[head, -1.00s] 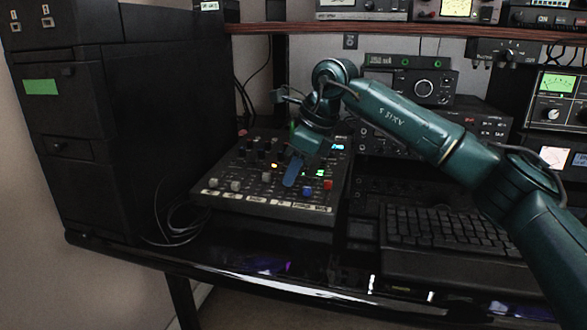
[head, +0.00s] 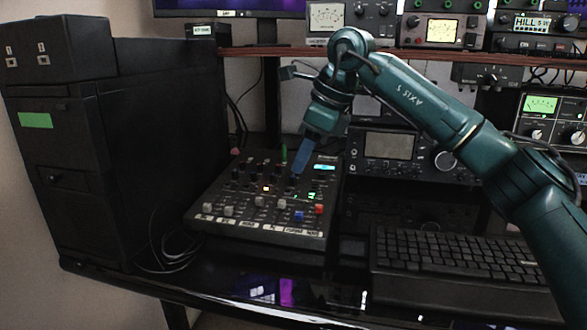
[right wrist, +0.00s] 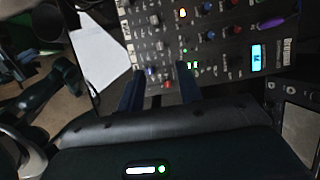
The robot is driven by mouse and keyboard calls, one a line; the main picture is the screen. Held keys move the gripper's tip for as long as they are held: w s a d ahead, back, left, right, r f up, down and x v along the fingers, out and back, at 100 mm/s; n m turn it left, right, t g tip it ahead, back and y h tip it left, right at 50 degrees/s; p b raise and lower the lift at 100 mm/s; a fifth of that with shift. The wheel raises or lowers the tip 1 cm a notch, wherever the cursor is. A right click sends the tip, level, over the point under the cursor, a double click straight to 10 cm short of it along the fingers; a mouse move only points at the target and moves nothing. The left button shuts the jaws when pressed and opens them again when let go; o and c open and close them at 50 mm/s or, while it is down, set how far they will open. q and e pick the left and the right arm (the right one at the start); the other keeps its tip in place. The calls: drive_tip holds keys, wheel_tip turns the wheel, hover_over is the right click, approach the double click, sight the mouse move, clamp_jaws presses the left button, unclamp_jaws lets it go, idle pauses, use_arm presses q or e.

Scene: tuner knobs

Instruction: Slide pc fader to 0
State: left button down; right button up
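The mixer panel (head: 262,222) lies on the desk, with a row of fader caps near its front edge. Two grey caps (head: 207,207) sit low at the left. Two more grey caps (head: 281,203) sit slightly higher in the middle, then come a blue cap (head: 299,215) and a red cap (head: 320,209). The labels are too small to read, so I cannot tell which is the pc fader. My right gripper (head: 300,165) is above the panel's knobs, apart from the caps. In the right wrist view its blue fingers (right wrist: 158,80) are spread and empty. My left gripper is out of view.
A black keyboard (head: 455,258) lies right of the mixer. A black cabinet (head: 130,150) stands at the left, with cables (head: 165,250) beside it. Radio units (head: 390,150) stand behind. A purple knob or cap (right wrist: 272,21) and a lit display (right wrist: 257,57) show on the mixer.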

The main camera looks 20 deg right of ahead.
drive_tip(key=shift+v, duration=1.55)
